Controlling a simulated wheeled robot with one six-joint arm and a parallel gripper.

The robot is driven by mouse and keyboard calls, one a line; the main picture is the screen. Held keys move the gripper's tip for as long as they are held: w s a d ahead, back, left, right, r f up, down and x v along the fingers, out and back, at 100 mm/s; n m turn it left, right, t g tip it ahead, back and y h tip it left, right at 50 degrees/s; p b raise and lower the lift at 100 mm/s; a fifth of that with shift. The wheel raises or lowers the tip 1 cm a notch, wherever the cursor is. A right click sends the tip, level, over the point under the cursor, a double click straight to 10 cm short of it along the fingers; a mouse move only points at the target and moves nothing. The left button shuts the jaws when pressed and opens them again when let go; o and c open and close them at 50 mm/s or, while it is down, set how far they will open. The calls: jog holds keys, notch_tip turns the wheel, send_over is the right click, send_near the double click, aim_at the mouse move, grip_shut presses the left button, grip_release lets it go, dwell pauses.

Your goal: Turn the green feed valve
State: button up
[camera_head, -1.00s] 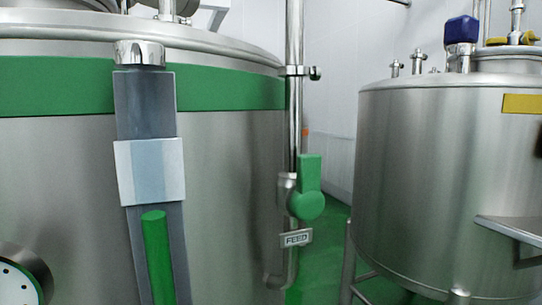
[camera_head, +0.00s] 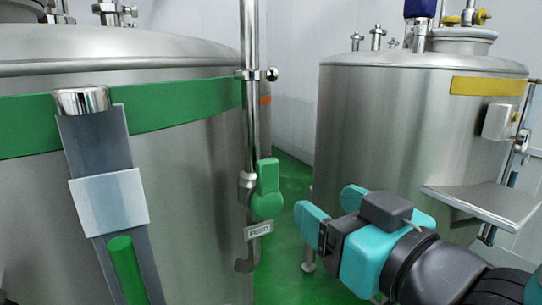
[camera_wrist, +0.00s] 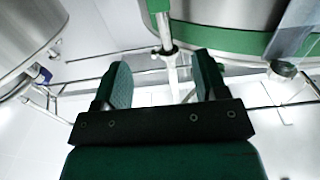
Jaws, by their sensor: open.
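The green feed valve (camera_head: 267,190) has a handle pointing up above a round hub. It sits on the vertical steel pipe (camera_head: 250,110) beside the green-banded tank, above a FEED label (camera_head: 258,231). My gripper (camera_head: 330,204) is open and empty in the head view. Its teal fingers point left, to the right of the valve and apart from it in the picture. In the wrist view my gripper (camera_wrist: 162,70) shows two spread fingers. A green piece on a pipe at that view's top edge looks like the valve (camera_wrist: 158,6), partly cut off.
The green-banded tank (camera_head: 190,180) fills the left, with a level gauge (camera_head: 109,203) on its front. A second tank (camera_head: 400,120) with a yellow label stands behind my arm, with a steel shelf (camera_head: 485,201). Green floor (camera_head: 285,260) shows between the tanks.

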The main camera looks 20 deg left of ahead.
aim_at(270, 166)
jog(key=p+x, duration=0.7)
jog(key=x, duration=0.8)
jog(key=shift+d+r, duration=0.1)
jog(key=shift+p+x, duration=0.3)
jog(key=shift+x, duration=0.5)
jog(key=c, duration=1.2)
grip_shut()
